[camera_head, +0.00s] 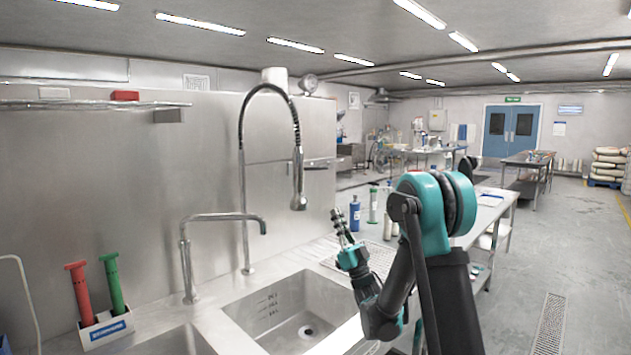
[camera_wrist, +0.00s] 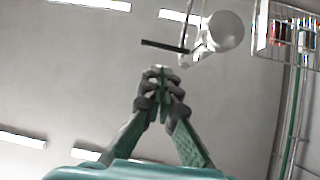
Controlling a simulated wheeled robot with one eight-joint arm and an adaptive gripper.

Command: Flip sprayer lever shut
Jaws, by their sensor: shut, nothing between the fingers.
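The sprayer (camera_head: 298,185) hangs nozzle down from a tall arched spring hose over the sink area in the head view. Its lever is too small to make out there. My gripper (camera_head: 337,215) is to the right of the sprayer in that picture and a little lower, pointing up. In the wrist view my gripper (camera_wrist: 158,72) has its fingertips together with nothing between them. Above the fingertips is a thin dark bar (camera_wrist: 165,46), beside a pale round shape (camera_wrist: 222,30). These may be the sprayer's lever and head, but I cannot be sure. I cannot tell whether anything touches.
A lower faucet (camera_head: 222,218) stands over the sink basin (camera_head: 285,312). Red (camera_head: 78,292) and green (camera_head: 113,283) handled tools stand in a holder at left. A blue bottle (camera_head: 355,213) and a green-topped bottle (camera_head: 373,205) stand on the counter behind my gripper. A wire rack (camera_wrist: 285,28) shows at upper right.

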